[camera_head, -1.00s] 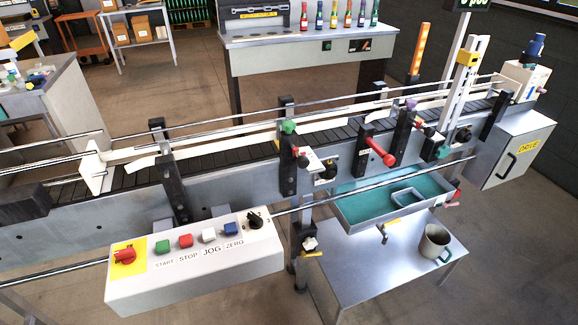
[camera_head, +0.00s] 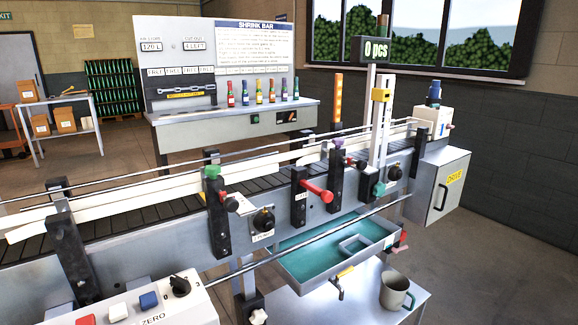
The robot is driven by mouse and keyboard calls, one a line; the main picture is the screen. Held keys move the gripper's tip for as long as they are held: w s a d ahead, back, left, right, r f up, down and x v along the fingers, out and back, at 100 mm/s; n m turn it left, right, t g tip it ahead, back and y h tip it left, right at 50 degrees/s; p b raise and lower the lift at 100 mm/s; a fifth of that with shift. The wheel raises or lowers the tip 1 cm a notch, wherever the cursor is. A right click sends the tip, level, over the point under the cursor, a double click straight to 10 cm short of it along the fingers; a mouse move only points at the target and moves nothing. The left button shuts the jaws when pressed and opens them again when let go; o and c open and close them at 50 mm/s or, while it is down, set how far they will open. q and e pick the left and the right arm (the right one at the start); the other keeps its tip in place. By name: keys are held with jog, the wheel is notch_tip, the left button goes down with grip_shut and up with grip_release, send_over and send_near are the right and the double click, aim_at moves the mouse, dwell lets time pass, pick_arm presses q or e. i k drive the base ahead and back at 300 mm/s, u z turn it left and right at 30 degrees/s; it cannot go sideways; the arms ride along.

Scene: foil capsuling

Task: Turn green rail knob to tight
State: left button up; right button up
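A green knob (camera_head: 211,171) sits on top of a black rail post (camera_head: 218,215) at the near side of the conveyor (camera_head: 150,212), left of centre. A second green knob (camera_head: 379,188) shows further right, low beside the black bracket below the counter mast. I cannot tell from the picture how tight either knob is. Neither of my grippers is in view, and nothing touches the knobs.
A red handle (camera_head: 318,191) and a small dark-red knob (camera_head: 231,204) stick out near the posts. A control box (camera_head: 180,308) is in front at lower left. A teal tray (camera_head: 305,268) and a mug (camera_head: 396,291) are below. Steel rails run along the conveyor.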

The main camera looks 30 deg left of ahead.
aim_at(212, 171)
jog(key=z, duration=0.15)
jog(key=i, duration=0.95)
jog(key=u, duration=1.85)
